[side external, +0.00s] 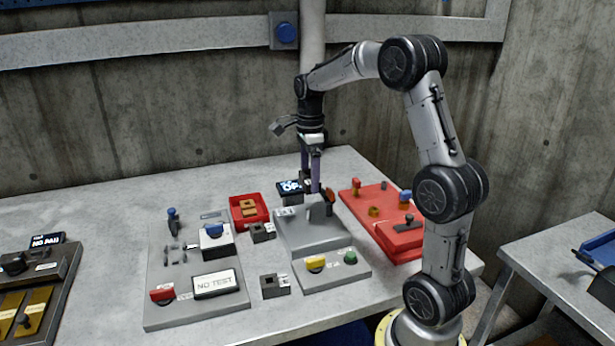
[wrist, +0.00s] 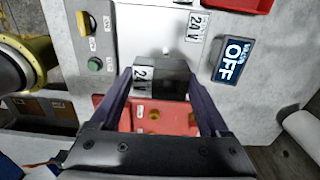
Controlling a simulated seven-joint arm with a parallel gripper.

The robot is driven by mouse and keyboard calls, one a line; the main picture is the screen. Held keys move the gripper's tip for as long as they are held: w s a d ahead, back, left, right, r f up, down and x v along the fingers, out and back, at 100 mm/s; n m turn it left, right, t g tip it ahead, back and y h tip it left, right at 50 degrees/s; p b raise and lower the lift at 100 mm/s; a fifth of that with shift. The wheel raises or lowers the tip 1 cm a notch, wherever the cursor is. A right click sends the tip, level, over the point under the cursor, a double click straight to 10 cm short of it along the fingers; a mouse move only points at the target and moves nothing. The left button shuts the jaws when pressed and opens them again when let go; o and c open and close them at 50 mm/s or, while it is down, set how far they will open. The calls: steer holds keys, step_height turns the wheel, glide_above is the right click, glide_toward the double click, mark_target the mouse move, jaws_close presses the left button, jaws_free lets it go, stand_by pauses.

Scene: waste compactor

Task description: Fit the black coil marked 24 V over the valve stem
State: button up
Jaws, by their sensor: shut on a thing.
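My gripper (wrist: 162,82) is shut on a black block-shaped coil (wrist: 175,80), whose white label reads 24 V in the wrist view. In the side view my gripper (side external: 311,188) points down at the back of the grey valve stand (side external: 310,240); the coil is mostly hidden there by the fingers. The stand's top (wrist: 170,28) carries a matching 24 V label (wrist: 195,25). A small pale tip, possibly the valve stem (wrist: 166,50), shows just beyond the coil. The coil looks apart from it, but its height above the stand cannot be told.
A display reading OFF (wrist: 235,58) stands beside the stand. Two other dark coils (side external: 262,232) (side external: 275,286) lie left of it. A red tray (side external: 248,208) is behind them, a red panel (side external: 372,205) to the right. A grey panel (side external: 190,310) with switches fills the left.

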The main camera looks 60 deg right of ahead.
glide_above(310, 222)
steer(key=shift+a+f, duration=0.1)
steer(key=shift+f, duration=2.8)
steer(key=shift+f, duration=2.35)
steer(key=o, duration=1.4)
step_height(310, 222, up, 14)
steer(key=shift+f, duration=0.1)
